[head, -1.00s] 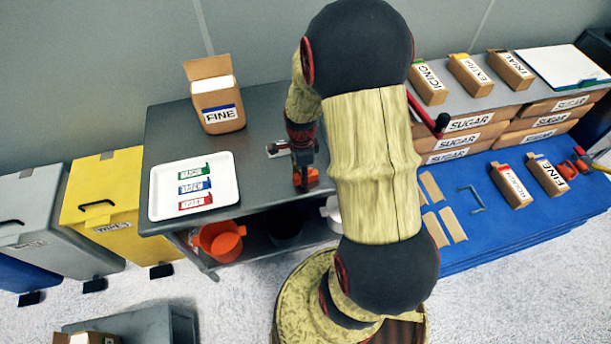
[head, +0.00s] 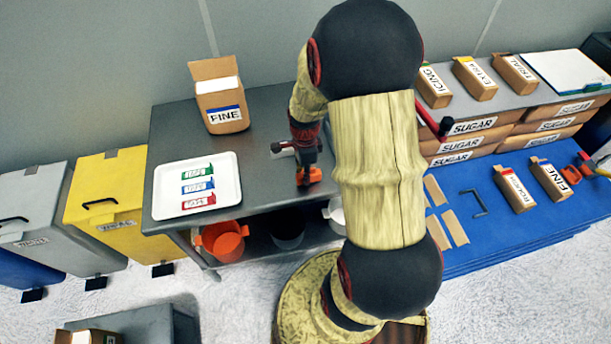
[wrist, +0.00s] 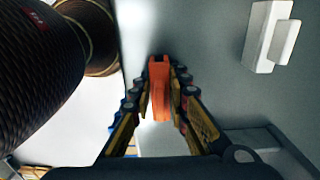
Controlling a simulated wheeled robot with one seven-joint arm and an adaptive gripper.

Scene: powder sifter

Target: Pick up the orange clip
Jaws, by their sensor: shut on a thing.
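The orange clip (wrist: 159,88) is upright between the two fingers of my gripper (wrist: 158,102) in the wrist view. The fingers are shut on it from both sides. In the head view the orange clip (head: 314,175) shows at the tip of my gripper (head: 305,172), over the right part of the grey table (head: 262,190). I cannot tell whether the clip touches the tabletop. My arm covers part of the table to its right.
A small pale fixture (head: 282,147) is just behind my gripper. A blue bench (head: 480,230) with boxes is right.

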